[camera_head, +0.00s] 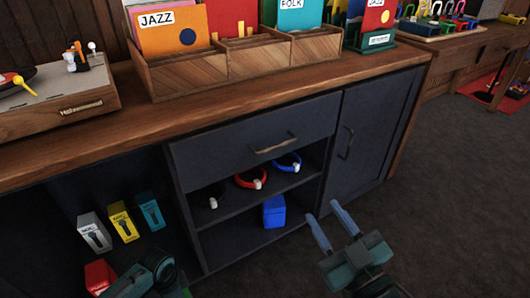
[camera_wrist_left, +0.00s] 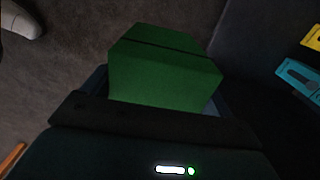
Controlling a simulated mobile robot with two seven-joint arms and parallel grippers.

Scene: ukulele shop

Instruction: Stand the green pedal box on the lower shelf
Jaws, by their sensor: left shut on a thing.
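The green pedal box (camera_wrist_left: 165,72) fills the middle of the left wrist view, with a dark line across its top. My left gripper (camera_head: 150,275) is shut on it; bluish finger parts show at the box's sides. The lower shelf (camera_head: 235,245) is in the cabinet's open middle bay, right of my left gripper. A blue box (camera_head: 274,212) stands toward its right end. My right gripper (camera_head: 323,210) is open and empty, right of the blue box.
White (camera_head: 95,232), yellow (camera_head: 123,222) and teal (camera_head: 151,210) boxes stand in the left bay, with a red box (camera_head: 99,277) in front. The upper shelf (camera_head: 235,201) holds banded items. A drawer (camera_head: 255,140) is above. The lower shelf's left part looks clear.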

